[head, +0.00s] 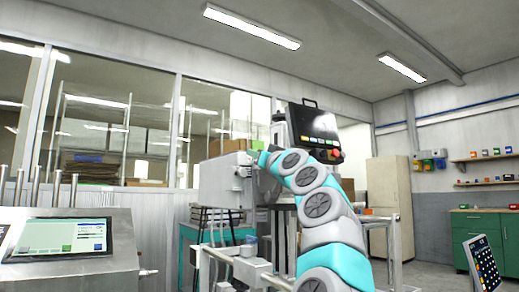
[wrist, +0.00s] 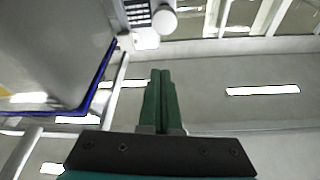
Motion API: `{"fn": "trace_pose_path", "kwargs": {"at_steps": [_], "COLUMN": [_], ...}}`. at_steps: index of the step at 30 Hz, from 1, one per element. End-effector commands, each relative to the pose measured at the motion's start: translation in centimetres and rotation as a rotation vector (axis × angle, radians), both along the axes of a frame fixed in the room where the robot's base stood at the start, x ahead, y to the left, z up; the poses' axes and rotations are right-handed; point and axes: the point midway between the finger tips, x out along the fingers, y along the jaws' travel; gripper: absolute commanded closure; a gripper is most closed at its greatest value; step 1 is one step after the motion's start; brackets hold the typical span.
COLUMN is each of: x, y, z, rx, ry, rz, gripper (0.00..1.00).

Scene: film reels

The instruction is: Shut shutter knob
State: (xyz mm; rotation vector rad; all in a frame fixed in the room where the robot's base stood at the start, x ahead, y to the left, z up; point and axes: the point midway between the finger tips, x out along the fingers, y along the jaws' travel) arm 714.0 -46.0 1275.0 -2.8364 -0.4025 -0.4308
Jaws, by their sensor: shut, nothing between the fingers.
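My gripper (wrist: 160,75) shows in the wrist view with its two green fingers together and nothing between them. A pale round knob (wrist: 164,19) is at the top of the wrist view, beyond the fingertips and apart from them. It sits beside a small white panel with a dark grid (wrist: 137,13). I cannot tell for sure that it is the shutter knob. In the head view my arm reaches up to a grey-white box (head: 222,182) with small fittings on its right side. My fingers are not clear there.
A dark screen panel with a red button (head: 335,153) stands just behind my arm. A console with a lit screen (head: 60,237) is at the left. A large grey panel with a blue edge (wrist: 98,82) fills the left of the wrist view. A green cabinet (head: 478,228) is far right.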

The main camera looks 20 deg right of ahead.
Motion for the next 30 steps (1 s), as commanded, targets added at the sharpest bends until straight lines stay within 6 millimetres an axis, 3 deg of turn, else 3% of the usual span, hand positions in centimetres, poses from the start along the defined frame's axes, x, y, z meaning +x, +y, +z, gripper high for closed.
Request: {"fn": "trace_pose_path", "kwargs": {"at_steps": [10,19,30], "x": [2.7,2.4,2.4], "y": [0.6,1.1,1.3], "z": [1.4,-1.1,-2.6], "rx": [-0.001,0.002,0.001], "ry": [-0.002,-0.004,-0.001], "rz": [-0.004,0.003,0.001], "gripper": [1.00,1.00,1.00]}}
